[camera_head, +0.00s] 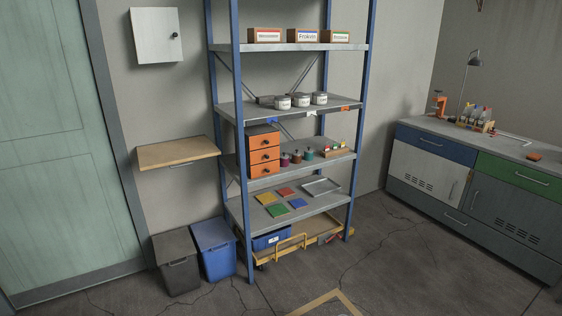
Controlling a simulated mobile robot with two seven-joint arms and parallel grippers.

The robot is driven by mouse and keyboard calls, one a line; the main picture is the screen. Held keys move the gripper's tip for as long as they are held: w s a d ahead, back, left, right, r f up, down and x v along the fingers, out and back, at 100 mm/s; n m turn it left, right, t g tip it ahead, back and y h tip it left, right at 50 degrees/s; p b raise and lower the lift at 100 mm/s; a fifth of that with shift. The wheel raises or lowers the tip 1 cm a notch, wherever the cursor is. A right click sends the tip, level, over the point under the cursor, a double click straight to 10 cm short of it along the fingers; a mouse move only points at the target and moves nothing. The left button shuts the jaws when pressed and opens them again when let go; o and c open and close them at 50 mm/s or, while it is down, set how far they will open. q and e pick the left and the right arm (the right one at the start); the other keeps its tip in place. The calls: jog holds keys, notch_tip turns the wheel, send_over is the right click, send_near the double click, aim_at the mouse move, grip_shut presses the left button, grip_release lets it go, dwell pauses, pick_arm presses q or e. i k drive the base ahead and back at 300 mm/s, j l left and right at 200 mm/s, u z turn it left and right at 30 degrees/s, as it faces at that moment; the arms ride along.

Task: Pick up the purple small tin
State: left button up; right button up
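Several small coloured containers stand in a row on the middle shelf of the blue-posted rack, right of an orange drawer unit. The leftmost one, a small purple tin (285,160), looks upright with something dark on top; it is too small to see in detail. A reddish one and a teal one (309,154) stand close to its right. Neither of my grippers is in view.
The orange drawer unit (264,153) stands just left of the tins. White-labelled tins (302,100) sit on the shelf above. A wooden wall shelf (178,152) and two bins (214,250) flank the rack's left. The floor in front is mostly clear.

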aim_at(283, 163)
jog(key=i+j+u, duration=0.2)
jog(key=i, duration=1.05)
jog(key=i+j+u, duration=0.15)
jog(key=i, duration=1.15)
